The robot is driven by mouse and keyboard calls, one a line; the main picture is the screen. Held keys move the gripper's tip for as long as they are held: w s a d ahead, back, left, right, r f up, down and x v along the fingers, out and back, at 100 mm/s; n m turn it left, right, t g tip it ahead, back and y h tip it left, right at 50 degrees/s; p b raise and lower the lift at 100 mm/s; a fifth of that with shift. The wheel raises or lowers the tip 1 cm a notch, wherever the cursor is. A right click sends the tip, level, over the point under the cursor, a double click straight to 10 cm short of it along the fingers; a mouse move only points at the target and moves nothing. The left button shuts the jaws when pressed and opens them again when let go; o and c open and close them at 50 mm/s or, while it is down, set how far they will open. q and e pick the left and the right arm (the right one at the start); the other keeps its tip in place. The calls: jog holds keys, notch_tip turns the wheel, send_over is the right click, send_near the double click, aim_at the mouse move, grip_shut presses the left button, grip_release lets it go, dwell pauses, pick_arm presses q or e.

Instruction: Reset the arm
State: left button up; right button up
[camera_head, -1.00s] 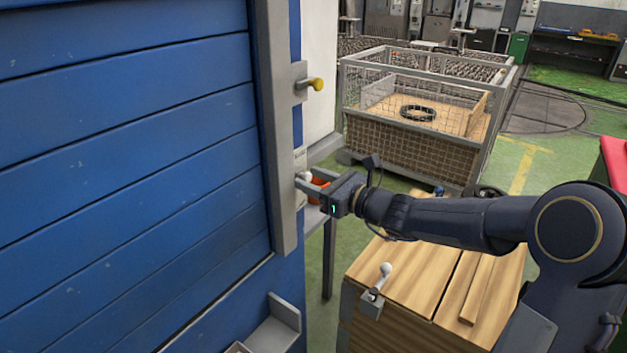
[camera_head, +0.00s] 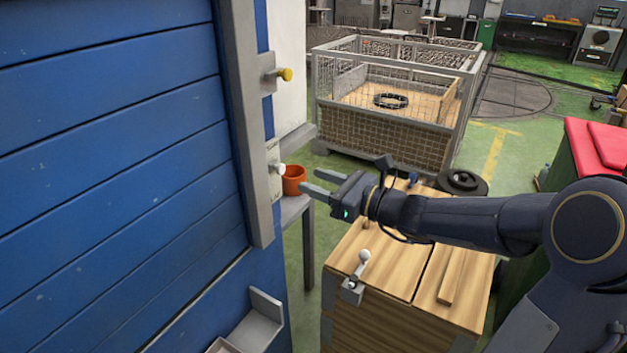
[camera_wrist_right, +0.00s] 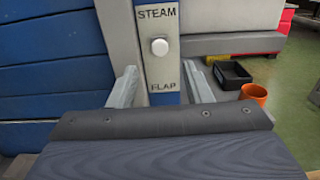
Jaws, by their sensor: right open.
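My right gripper (camera_head: 309,188) is open and empty. In the head view it is a short way right of the blue panel's grey post (camera_head: 245,130), apart from it. A white knob (camera_head: 280,168) sits on a plate on that post. In the right wrist view the knob (camera_wrist_right: 159,47) is ahead, between the two open fingers (camera_wrist_right: 160,85), on a plate marked STEAM and FLAP (camera_wrist_right: 162,85). My right arm reaches in from the right of the head view. My left gripper is not in view.
An orange pot (camera_head: 293,181) stands on a grey shelf just beyond the gripper. A wooden box (camera_head: 385,270) with a small white-knobbed lever (camera_head: 362,262) is below the arm. A yellow knob (camera_head: 285,74) is higher on the post. A mesh crate (camera_head: 385,140) stands behind.

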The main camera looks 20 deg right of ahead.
jog(key=s+a+r+n+g+p, duration=0.2)
jog(key=s+a+n+g+p, duration=0.15)
jog(key=s+n, duration=0.4)
jog(key=s+a+r+n+g+p, duration=0.35)
jog(key=s+n, duration=0.25)
jog(key=s, duration=0.2)
jog(key=s+d+f+n+h+p, duration=0.2)
jog(key=s+n+h, duration=0.1)
jog(key=s+n, duration=0.3)
jog(key=s+d+f+n+g+h+p, duration=0.1)
jog(key=s+d+f+n+h+p, duration=0.1)
jog(key=s+n, duration=0.5)
jog(key=shift+s+d+f+g+h+p, duration=0.35)
jog(key=shift+d+h, duration=0.4)
jog(key=shift+h, duration=0.35)
